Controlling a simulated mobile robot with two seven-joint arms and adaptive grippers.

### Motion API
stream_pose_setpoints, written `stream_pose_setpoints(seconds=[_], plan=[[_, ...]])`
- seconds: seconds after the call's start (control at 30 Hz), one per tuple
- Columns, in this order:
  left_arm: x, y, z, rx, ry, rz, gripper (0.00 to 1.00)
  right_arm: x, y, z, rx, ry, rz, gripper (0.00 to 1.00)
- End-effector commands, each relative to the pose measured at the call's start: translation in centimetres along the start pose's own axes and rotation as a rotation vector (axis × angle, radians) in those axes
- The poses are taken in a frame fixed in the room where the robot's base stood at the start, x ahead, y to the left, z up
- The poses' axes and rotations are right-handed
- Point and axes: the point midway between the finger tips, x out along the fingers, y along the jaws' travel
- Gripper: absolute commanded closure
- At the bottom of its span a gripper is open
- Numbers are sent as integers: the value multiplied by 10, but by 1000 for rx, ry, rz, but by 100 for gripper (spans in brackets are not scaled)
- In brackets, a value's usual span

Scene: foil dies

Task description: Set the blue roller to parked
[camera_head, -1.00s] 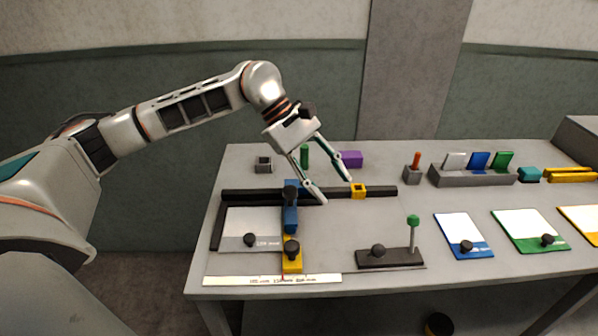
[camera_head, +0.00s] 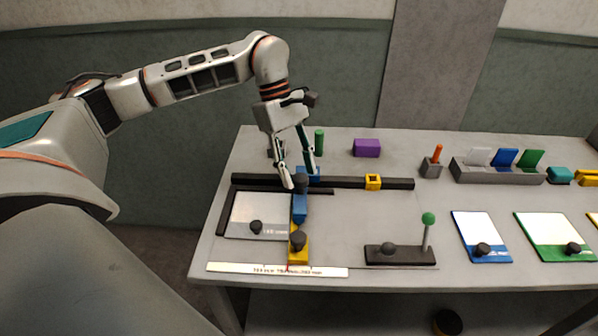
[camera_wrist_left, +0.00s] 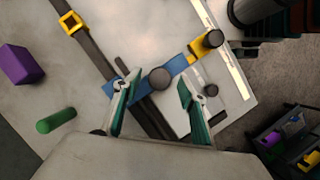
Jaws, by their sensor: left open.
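The blue roller (camera_head: 300,208) is a blue bar with a dark round knob, crossing the black rail (camera_head: 340,183) near its left part. In the left wrist view the blue roller (camera_wrist_left: 178,66) runs across the middle, its knob at centre. A yellow block (camera_head: 298,252) with a dark knob joins its front end. My left gripper (camera_head: 301,181) points down over the blue roller, open and empty. In the left wrist view my left gripper (camera_wrist_left: 158,83) has one fingertip on each side of the knob. I cannot tell how far above it they are. My right gripper is not in view.
A white plate (camera_head: 257,212) with a knob lies left of the roller. A yellow square ring (camera_head: 373,182) sits on the rail to the right. A green cylinder (camera_head: 319,141) and purple block (camera_head: 367,148) stand behind. A lever base (camera_head: 401,256) stands front right.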

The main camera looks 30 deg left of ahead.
Motion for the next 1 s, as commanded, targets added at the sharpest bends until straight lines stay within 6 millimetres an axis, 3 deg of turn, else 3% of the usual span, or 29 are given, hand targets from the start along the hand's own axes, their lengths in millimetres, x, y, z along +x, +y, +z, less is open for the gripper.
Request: stream_pose_setpoints(seconds=[0.37, 0.53, 0.57, 0.83, 1.0], plan=[[8, 0, 0, 1, 0, 2, 58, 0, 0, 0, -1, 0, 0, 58], [8, 0, 0, 1, 0, 2, 97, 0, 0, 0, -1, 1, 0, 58], [8, 0, 0, 1, 0, 2, 100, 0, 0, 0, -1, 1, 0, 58], [9, 6, 6, 3, -1, 2, 100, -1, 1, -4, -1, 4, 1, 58], [16, 26, 26, 5, -1, 2, 100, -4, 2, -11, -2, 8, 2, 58]])
